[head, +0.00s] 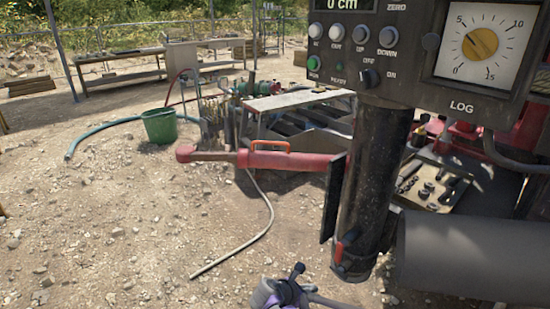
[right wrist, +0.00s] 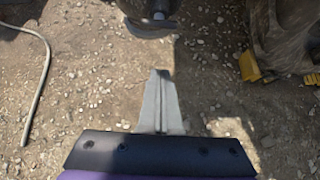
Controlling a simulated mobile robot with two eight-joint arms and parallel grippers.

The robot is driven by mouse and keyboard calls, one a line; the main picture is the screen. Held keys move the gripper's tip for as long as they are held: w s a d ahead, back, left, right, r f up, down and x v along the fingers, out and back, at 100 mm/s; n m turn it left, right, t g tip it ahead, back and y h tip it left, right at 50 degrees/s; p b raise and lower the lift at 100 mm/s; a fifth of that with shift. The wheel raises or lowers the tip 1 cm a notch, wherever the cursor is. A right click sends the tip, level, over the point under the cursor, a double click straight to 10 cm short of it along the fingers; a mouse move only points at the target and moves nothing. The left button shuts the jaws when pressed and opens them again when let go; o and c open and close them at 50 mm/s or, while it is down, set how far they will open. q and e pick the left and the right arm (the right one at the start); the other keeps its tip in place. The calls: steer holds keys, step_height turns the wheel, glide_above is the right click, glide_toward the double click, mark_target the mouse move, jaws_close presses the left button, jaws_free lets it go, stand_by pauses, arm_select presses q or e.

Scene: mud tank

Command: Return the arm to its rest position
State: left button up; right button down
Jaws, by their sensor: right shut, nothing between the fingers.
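My right gripper (head: 340,303) shows at the bottom edge of the head view, low over the gravel, with a purple and black body partly cut off by the frame. In the right wrist view its grey fingers (right wrist: 160,76) are together with nothing between them, above bare stony ground. They point toward the foot of a dark upright pipe (right wrist: 155,22) and are apart from it. My left gripper is not in view.
The dark pipe (head: 370,180) stands under a control panel (head: 410,65), close to my right gripper. A red cylinder (head: 275,160) juts left. A tray of parts (head: 405,200) lies at right. A pale hose (head: 240,240) crosses the gravel; a green bucket (head: 160,127) stands behind. Left ground is open.

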steer(key=s+d+r+m+g+y, duration=0.1)
steer(key=s+d+r+m+y, duration=0.2)
steer(key=s+m, duration=0.4)
steer(key=s+d+r+m+g+y, duration=0.1)
steer(key=s+d+r+m, duration=0.3)
steer(key=s, duration=0.5)
steer(key=s+a+m+y, duration=0.35)
steer(key=s+m, duration=1.05)
steer(key=s, duration=0.5)
arm_select(q)
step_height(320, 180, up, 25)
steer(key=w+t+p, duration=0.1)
steer(key=p, duration=2)
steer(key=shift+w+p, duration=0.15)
steer(key=shift+p, duration=0.2)
arm_select(e)
step_height(320, 180, up, 25)
steer(key=w+t, duration=0.1)
steer(key=w, duration=0.1)
steer(key=shift+w+d, duration=0.15)
steer(key=shift+w, duration=0.05)
steer(key=shift+r+y, duration=0.1)
steer(key=shift+y, duration=0.15)
